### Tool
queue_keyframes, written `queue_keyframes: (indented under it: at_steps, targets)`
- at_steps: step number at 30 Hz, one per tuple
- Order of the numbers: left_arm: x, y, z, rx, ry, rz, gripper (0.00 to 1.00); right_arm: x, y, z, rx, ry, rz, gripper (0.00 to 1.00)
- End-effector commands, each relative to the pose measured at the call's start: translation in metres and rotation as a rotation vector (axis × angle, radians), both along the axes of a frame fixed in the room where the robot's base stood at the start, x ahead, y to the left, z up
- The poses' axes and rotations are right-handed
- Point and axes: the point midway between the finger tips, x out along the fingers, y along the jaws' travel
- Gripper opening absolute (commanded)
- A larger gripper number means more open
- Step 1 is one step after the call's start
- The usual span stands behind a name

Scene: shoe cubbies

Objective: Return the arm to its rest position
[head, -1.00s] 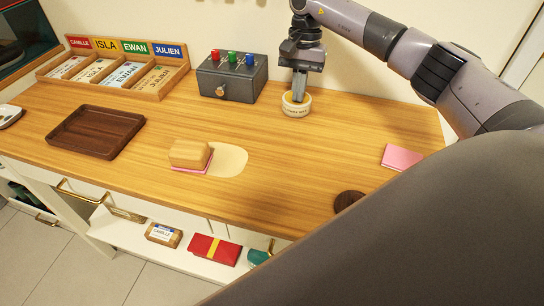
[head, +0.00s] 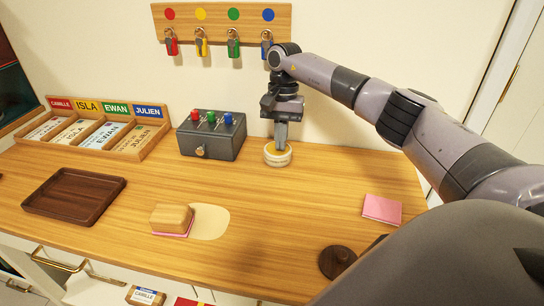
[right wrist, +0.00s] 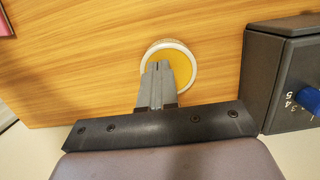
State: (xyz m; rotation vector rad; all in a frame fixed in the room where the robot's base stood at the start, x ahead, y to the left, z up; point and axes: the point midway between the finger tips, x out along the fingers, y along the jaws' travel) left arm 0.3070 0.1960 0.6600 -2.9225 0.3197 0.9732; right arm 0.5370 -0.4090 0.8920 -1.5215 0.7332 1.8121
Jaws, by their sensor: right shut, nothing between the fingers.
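My right arm (head: 430,125) comes in from the right and reaches over the back of the wooden counter. My right gripper (head: 281,146) points down and is shut, with nothing between its fingers. Its fingertips are over a small round white pot with a yellow top (head: 278,158); I cannot tell whether they touch it. In the right wrist view the closed fingers (right wrist: 157,66) overlap the near part of the pot's yellow top (right wrist: 181,66). My left gripper is not in view.
A grey box with coloured knobs (head: 212,140) stands just left of the gripper. A name-card rack (head: 92,137), dark tray (head: 72,197), wooden block (head: 171,219), pink pad (head: 382,209) and dark round object (head: 335,262) are on the counter.

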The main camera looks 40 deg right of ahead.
Motion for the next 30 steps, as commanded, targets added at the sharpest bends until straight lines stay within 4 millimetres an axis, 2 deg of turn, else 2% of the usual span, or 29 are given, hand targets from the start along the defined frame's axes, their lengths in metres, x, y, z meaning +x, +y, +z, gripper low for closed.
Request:
queue_keyframes:
  at_steps: [3,9,15,30]
  targets:
    - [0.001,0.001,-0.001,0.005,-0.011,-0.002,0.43,0.001,0.001,0.002,0.003,-0.003,0.002,0.0]
    - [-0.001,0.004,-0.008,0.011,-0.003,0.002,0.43,0.006,-0.003,0.036,0.001,-0.006,0.001,0.0]
    - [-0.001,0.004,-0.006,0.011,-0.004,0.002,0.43,0.008,-0.006,0.06,-0.001,-0.004,0.003,0.0]
    - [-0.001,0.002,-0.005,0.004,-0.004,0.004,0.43,0.008,-0.006,0.065,0.0,-0.003,0.004,0.0]
